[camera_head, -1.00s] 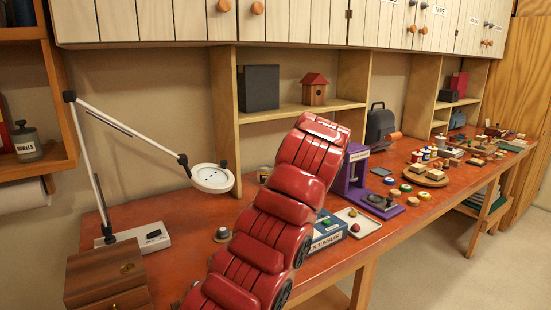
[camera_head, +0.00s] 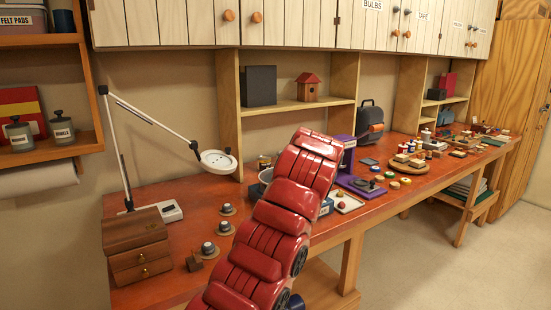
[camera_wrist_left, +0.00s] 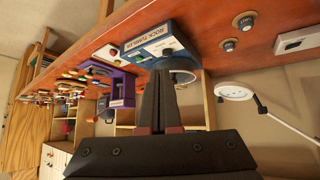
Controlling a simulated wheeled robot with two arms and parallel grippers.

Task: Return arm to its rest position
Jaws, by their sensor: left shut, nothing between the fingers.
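My red arm (camera_head: 270,220) rises from the bottom middle of the head view and leans up to the right, over the front of the red-topped bench. Its gripper is hidden at the far end there. In the left wrist view, which looks upside down, my left gripper (camera_wrist_left: 158,78) has its two dark fingers together with nothing between them. Its fingertips appear just below the rock tumbler box (camera_wrist_left: 150,40) in that picture, and I cannot tell the distance. My right gripper is in neither view.
A white magnifier lamp (camera_head: 216,161) and a wooden drawer box (camera_head: 137,248) stand on the bench at left. Small knobs (camera_head: 208,250) lie near the arm. A purple stand (camera_head: 346,170) and a round wooden tray (camera_head: 409,165) are to the right. Floor (camera_head: 420,270) is clear at right.

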